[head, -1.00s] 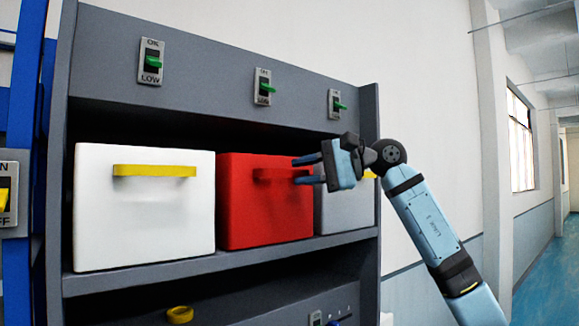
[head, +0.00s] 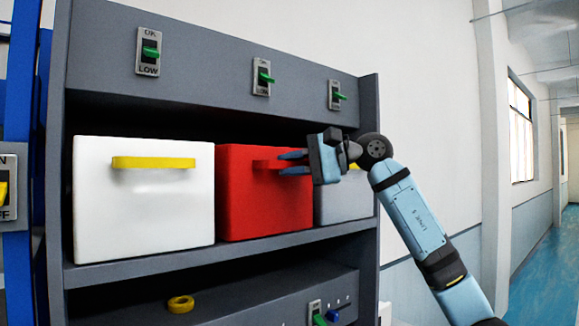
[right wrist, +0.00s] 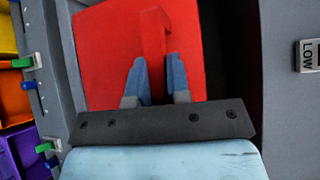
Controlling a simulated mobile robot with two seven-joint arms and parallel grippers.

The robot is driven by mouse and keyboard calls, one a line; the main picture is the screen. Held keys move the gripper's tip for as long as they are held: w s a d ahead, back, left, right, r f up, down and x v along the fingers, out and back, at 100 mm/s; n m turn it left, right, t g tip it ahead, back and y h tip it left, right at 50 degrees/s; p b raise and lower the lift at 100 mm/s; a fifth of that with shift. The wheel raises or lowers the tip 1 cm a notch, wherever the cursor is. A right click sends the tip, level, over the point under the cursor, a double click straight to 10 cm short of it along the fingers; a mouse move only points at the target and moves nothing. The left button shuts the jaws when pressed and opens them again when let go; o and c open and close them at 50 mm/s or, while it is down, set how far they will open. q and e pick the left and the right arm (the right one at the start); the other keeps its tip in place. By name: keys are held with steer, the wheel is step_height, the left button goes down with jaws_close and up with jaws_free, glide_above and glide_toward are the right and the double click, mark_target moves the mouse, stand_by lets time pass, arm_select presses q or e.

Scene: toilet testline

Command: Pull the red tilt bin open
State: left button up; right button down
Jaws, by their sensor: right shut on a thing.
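The red tilt bin (head: 262,205) sits on the shelf between a white bin and a grey bin, with its front upright and closed. Its red handle (head: 266,165) sticks out near the top of the front. My right gripper (head: 292,163) reaches in from the right and is at the handle. In the right wrist view the gripper's blue fingers (right wrist: 155,80) stand on both sides of the red handle (right wrist: 155,38) and are shut on it, with the red bin front (right wrist: 105,55) behind. My left gripper is not in view.
The white bin (head: 140,215) with a yellow handle stands left of the red bin, and the grey bin (head: 342,203) stands right, partly behind my gripper. Switches with green levers (head: 264,78) line the panel above. A yellow ring-shaped piece (head: 181,304) is below the shelf.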

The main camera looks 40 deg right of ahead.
arm_select(q)
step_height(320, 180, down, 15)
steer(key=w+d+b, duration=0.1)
steer(key=b, duration=1.8)
arm_select(e)
steer(key=s+f+n+t+y, duration=0.2)
steer(key=s+f+n+y, duration=0.3)
steer(key=s, duration=0.4)
step_height(320, 180, down, 2)
steer(key=shift+d+f+n+t, duration=0.2)
steer(key=shift+d+n+t, duration=0.1)
steer(key=shift+n, duration=0.5)
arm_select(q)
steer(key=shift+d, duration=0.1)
arm_select(e)
steer(key=shift+s, duration=0.15)
steer(key=c, duration=1.4)
jaws_free()
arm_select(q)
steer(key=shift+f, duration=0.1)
